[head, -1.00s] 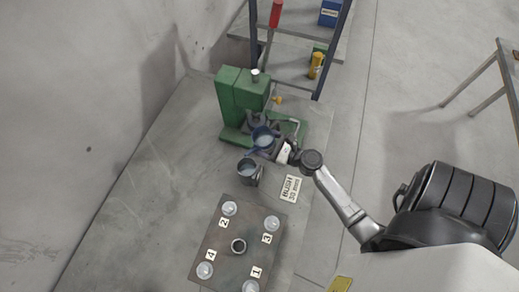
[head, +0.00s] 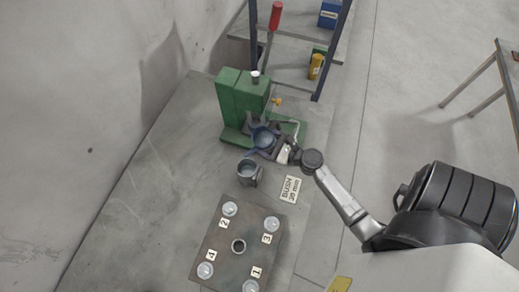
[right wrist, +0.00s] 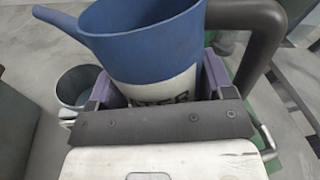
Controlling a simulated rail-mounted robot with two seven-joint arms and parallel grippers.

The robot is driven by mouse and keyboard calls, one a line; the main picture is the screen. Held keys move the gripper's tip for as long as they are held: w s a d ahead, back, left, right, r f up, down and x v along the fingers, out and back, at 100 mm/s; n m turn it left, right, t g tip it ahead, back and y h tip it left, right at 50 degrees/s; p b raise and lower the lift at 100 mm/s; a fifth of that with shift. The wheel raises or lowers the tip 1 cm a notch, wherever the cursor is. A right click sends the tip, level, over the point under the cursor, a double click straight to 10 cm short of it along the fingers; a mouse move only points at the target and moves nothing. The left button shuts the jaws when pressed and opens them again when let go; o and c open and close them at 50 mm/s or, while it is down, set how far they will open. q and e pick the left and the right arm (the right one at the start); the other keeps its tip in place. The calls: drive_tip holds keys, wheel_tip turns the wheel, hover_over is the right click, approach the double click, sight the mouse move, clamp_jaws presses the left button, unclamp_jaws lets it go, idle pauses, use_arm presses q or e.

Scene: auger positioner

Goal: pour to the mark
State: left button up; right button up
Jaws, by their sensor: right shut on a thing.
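A blue jug (head: 264,137) with a long spout hangs near the green machine; its spout points toward the lower left. In the right wrist view the jug (right wrist: 145,35) has a white band with dark lettering, partly hidden, and a dark handle at right. My right gripper (head: 277,146) is shut on the jug, with purple fingers on both sides of it. A grey cup (head: 247,174) stands on the floor plate just below and left of the spout; it also shows in the right wrist view (right wrist: 78,88). No mark or pouring stream can be made out.
The green machine (head: 231,95) stands behind the jug. A "BUSH" label (head: 291,189) lies at right. A shelf (head: 285,49) stands at the back. Left floor is clear.

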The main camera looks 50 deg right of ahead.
drive_tip(key=shift+r, duration=0.3)
idle(0.7)
drive_tip(key=shift+d+r+n+p, duration=0.15)
drive_tip(key=shift+r+n+p, duration=0.15)
drive_tip(key=shift+n+p, duration=0.2)
idle(0.8)
drive_tip(key=shift+r+p, duration=0.25)
drive_tip(key=shift+p, duration=0.05)
drive_tip(key=shift+d, duration=0.1)
idle(0.3)
drive_tip(key=shift+r+n+p, duration=0.25)
drive_tip(key=shift+n+p, duration=0.05)
drive_tip(key=shift+n, duration=0.2)
drive_tip(key=shift+r+g+h, duration=0.25)
drive_tip(key=shift+g+h, duration=0.05)
idle(0.6)
